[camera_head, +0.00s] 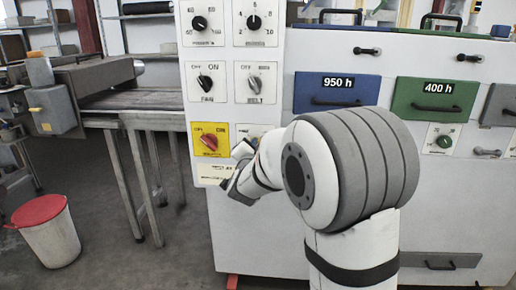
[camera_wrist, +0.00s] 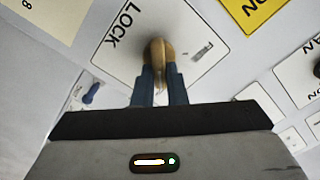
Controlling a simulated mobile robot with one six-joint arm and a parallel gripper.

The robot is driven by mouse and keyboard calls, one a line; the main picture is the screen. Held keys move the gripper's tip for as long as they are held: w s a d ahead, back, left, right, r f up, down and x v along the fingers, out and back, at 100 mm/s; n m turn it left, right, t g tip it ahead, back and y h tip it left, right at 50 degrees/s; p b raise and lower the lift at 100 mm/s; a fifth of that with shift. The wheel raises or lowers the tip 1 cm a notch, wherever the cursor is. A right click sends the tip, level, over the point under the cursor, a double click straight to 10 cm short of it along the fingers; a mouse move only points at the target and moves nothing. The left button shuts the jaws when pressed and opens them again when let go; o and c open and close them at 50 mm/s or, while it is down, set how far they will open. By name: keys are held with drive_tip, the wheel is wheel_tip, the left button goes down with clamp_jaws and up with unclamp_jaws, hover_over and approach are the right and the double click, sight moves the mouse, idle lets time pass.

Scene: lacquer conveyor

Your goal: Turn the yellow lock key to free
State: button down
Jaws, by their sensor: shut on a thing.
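The lock key (camera_wrist: 157,49) is a brass-yellow knob on a white plate (camera_wrist: 120,62) marked LOCK in the wrist view. A small marking at the other side of the plate is too unclear to read. My gripper (camera_wrist: 161,76) is shut on the key, with a dark finger on each side of its grip. In the head view my gripper (camera_head: 243,168) is at the panel, right of the yellow plate, and my arm hides the key and most of its plate.
A red knob (camera_head: 209,142) on a yellow plate sits just left of my gripper. FAN (camera_head: 205,82) and BELT (camera_head: 255,83) switches are above. A blue part (camera_wrist: 92,93) shows near the key. Blue (camera_head: 335,98) and green (camera_head: 436,103) drawers are at right.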

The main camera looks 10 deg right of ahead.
drive_tip(key=n+p, duration=0.2)
drive_tip(key=n, duration=0.4)
drive_tip(key=n+p, duration=0.3)
drive_tip(key=n, duration=0.4)
drive_tip(key=a+f+n+p, duration=0.1)
drive_tip(key=n+p, duration=0.1)
drive_tip(key=n, duration=0.4)
drive_tip(key=shift+n, duration=0.4)
idle(1.1)
drive_tip(key=c, duration=1.6)
unclamp_jaws()
drive_tip(key=shift+w+r, duration=0.1)
drive_tip(key=shift+o, duration=0.7)
drive_tip(key=shift+r, duration=0.1)
drive_tip(key=shift+a, duration=0.1)
